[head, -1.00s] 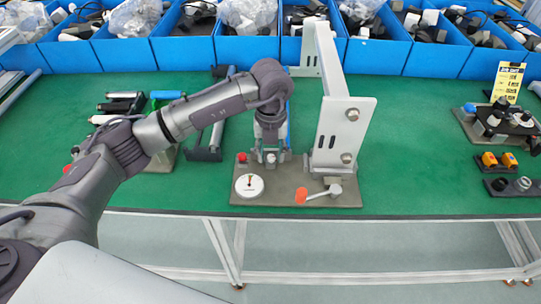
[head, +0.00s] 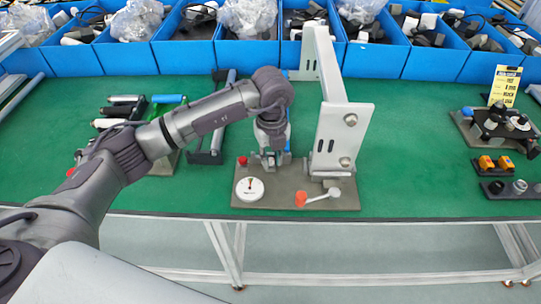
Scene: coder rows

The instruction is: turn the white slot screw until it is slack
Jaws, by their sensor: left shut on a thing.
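My left gripper (head: 269,161) points down at the back edge of a grey-brown base plate (head: 275,197), left of a grey upright frame. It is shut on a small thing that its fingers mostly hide. This fits the white slot screw, but its slot and how far it stands out cannot be seen. In front of the fingers, a round white dial (head: 249,189) with a dark pointer lies on the plate. My right gripper is not in the head view.
The grey frame (head: 338,135) rises close to the right of my gripper. A lever with an orange-red end (head: 301,199) and a red knob (head: 242,161) are on the plate. Blue bins (head: 250,50) line the back.

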